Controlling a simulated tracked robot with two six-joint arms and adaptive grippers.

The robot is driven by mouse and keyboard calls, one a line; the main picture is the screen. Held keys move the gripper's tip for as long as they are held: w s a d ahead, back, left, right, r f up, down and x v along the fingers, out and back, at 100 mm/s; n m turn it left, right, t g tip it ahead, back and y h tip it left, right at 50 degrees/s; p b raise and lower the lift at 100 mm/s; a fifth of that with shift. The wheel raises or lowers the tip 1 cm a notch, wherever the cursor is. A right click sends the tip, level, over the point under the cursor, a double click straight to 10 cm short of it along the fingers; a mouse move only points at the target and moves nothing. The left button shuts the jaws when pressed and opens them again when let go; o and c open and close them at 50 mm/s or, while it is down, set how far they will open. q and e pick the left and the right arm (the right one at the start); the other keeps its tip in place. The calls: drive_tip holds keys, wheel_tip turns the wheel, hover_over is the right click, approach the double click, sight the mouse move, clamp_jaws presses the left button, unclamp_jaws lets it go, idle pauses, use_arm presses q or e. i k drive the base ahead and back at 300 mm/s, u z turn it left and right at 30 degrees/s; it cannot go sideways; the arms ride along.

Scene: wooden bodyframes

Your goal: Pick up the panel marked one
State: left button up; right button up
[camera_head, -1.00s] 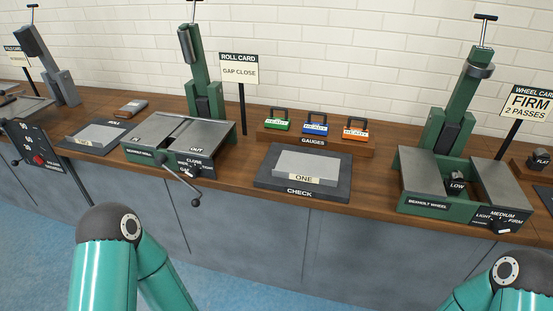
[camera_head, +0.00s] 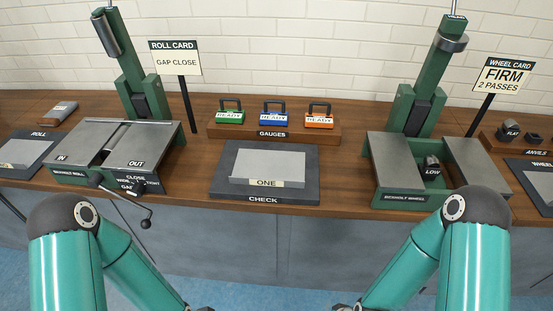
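The panel marked ONE (camera_head: 268,163) is a flat grey metal sheet with a cream label on its front edge. It lies on the dark mat marked CHECK (camera_head: 226,187) in the middle of the bench. My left gripper (camera_head: 202,309) and my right gripper (camera_head: 345,307) only just show at the bottom edge, low in front of the bench and well apart from the panel. Their fingers are cut off by the frame, so I cannot see whether they are open.
The green roll machine (camera_head: 112,150) with a front crank stands left of the mat, the green wheel machine (camera_head: 440,165) right. Behind the panel, a wooden rack (camera_head: 243,133) holds green, blue and orange gauges. The mats ROLL (camera_head: 25,153) and WHEEL (camera_head: 540,185) lie at the sides.

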sight(255, 167)
drive_tip(key=z, duration=0.05)
drive_tip(key=i, duration=0.4)
drive_tip(key=z, duration=0.6)
